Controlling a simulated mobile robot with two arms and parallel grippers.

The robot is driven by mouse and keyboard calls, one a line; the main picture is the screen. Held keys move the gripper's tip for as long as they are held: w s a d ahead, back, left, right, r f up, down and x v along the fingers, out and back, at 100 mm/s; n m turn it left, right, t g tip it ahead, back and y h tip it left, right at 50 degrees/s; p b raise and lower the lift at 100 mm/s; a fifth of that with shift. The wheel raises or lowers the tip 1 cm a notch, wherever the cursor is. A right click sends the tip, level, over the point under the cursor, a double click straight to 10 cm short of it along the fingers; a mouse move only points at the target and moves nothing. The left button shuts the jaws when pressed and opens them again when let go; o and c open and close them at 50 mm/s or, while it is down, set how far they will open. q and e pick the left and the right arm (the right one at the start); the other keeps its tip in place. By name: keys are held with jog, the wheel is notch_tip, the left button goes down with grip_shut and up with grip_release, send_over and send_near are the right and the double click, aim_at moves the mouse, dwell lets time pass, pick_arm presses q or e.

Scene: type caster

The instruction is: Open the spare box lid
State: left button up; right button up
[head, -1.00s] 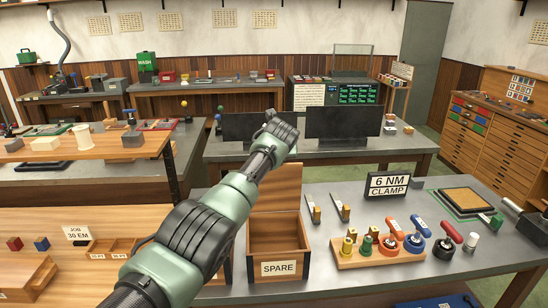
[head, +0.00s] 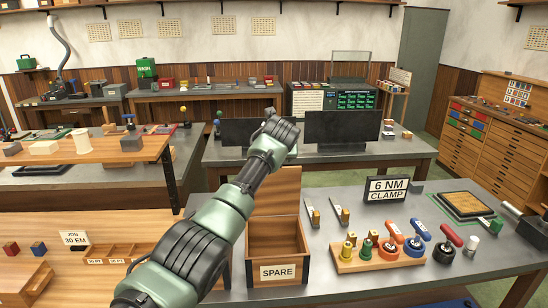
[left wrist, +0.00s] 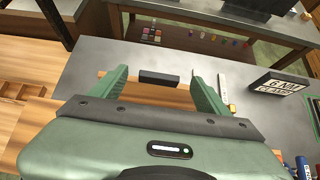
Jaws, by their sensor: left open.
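The wooden spare box (head: 278,272) stands on the grey bench with a white SPARE label on its front. Its lid (head: 285,190) stands raised at the back, and the open inside looks empty. My left arm crosses in front of the lid's upper left part in the head view, with its hand end above the lid; the fingers are hidden there. In the left wrist view my left gripper (left wrist: 158,77) is open, with one green finger on each side of a dark bar (left wrist: 159,79) by a wooden surface. I cannot tell whether the fingers touch it. My right gripper is out of view.
Right of the box are small brass-ended parts (head: 312,216), a wooden rack of coloured knobs and clamps (head: 380,258) and a 6 NM CLAMP sign (head: 387,189). Left is a wooden bench with trays (head: 110,252). Two dark monitors (head: 342,127) stand behind.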

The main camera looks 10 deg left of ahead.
pick_arm(q)
jog(key=shift+b+v, duration=0.9)
jog(key=shift+v, duration=1.9)
